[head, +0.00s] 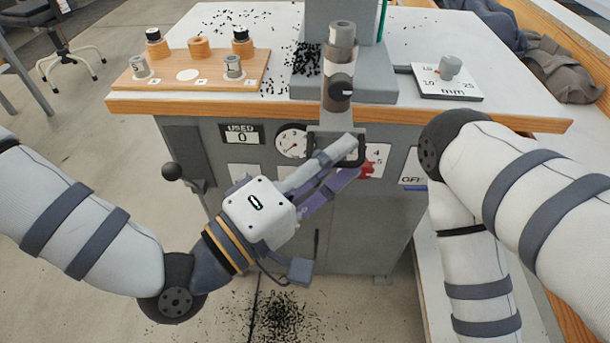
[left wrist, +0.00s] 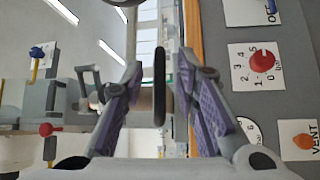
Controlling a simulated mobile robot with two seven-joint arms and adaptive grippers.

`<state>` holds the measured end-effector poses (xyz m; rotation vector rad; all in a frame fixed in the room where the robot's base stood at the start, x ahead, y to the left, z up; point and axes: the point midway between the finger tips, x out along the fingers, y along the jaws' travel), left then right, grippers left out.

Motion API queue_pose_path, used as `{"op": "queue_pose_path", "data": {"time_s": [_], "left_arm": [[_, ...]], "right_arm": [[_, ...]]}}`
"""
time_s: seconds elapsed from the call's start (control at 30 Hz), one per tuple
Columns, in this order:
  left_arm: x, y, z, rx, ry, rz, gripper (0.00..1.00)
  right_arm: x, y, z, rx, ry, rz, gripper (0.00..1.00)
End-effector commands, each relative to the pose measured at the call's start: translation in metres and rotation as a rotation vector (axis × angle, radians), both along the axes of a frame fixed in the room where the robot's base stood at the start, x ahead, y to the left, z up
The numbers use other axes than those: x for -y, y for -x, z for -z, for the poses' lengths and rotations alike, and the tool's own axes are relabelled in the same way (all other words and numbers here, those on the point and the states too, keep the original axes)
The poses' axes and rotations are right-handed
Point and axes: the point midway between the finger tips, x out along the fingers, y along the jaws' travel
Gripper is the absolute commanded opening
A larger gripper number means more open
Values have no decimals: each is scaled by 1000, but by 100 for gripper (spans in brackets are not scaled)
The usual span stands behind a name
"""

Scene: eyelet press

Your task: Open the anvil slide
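The anvil slide (head: 321,132) is the grey part at the front of the press, below the dark round knob. Its dark bar handle (head: 361,150) sticks out toward me. In the left wrist view the handle (left wrist: 159,86) shows as a dark upright bar between my fingers. My left gripper (head: 352,158) is at the handle; it also shows in the left wrist view (left wrist: 165,82). Its purple-padded fingers are apart, one on each side of the bar, with visible gaps. My right gripper is out of view; only the right arm shows.
The press cabinet (head: 374,226) carries a gauge (head: 291,141), a counter (head: 242,134) and a red dial (head: 367,171). A wooden board (head: 200,82) with several small cylinders lies at left on the table. A white size plate (head: 446,86) lies at right. Black bits litter table and floor.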

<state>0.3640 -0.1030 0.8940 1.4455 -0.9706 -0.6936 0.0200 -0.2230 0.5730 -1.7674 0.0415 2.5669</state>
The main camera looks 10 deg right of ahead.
Motion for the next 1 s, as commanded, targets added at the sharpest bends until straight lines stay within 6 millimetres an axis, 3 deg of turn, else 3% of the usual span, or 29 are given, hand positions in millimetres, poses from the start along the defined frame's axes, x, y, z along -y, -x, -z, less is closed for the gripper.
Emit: {"op": "queue_pose_path", "data": {"time_s": [0.13,0.5,0.67,1.0], "left_arm": [[-16,7,3,-4,-2,-1,28],[-94,50,14,-2,-1,-2,28],[-104,56,15,-1,1,-1,28],[-105,57,15,0,0,0,28]], "right_arm": [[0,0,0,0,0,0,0],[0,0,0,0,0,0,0],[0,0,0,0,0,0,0],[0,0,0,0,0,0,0]]}}
